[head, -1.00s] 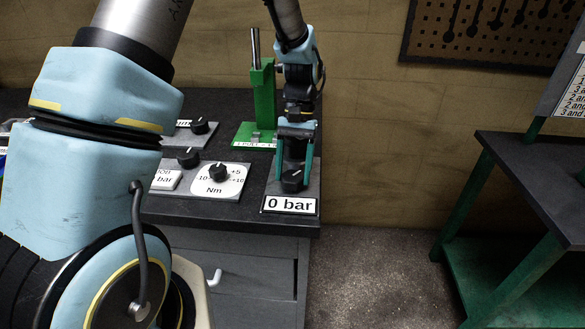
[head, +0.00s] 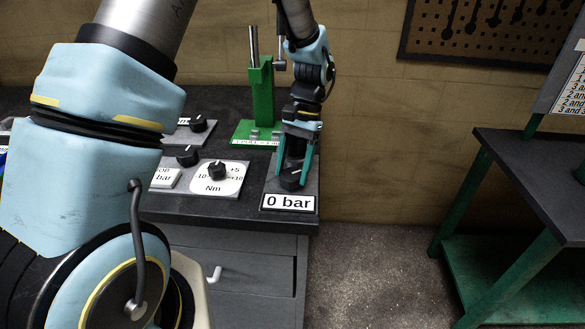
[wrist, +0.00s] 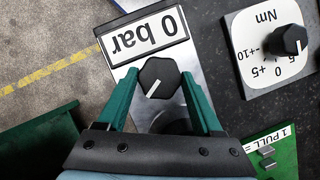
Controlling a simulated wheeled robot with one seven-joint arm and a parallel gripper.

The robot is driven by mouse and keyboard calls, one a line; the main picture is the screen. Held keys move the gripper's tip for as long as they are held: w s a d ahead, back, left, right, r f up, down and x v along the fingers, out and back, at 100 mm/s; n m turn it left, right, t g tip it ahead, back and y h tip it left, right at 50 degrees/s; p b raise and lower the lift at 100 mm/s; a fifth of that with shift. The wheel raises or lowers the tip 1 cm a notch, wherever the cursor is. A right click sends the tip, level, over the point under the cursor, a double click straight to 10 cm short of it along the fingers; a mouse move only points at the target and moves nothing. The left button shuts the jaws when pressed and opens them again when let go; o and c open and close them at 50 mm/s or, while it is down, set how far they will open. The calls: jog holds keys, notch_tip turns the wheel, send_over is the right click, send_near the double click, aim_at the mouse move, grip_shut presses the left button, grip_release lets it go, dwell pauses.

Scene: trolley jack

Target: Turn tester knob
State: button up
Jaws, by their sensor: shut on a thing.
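The black tester knob (head: 290,181) sits on a grey plate (head: 306,185) at the front right corner of the bench, behind a sign reading "0 bar" (head: 288,202). In the wrist view the knob (wrist: 158,78) is faceted, and its white pointer line slants to the lower left. My gripper (head: 292,178) comes down from above with its two green fingers on either side of the knob. It is shut on the knob, as the wrist view also shows my gripper (wrist: 160,84) straddling it. The knob's sides at the fingertips are partly hidden.
A panel marked Nm with a black knob (head: 217,171) lies to the left, with further knobs beyond it. A green lever stand (head: 262,95) rises just behind my gripper. A green-legged table (head: 530,165) stands at the right, across open floor.

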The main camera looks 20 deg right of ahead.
jog(key=shift+w, duration=0.1)
jog(key=o, duration=1.4)
jog(key=shift+c, duration=0.2)
jog(key=b+v, duration=0.2)
jog(key=v, duration=0.8)
jog(key=shift+d+r+b, duration=0.1)
jog(key=shift+r+b, duration=0.3)
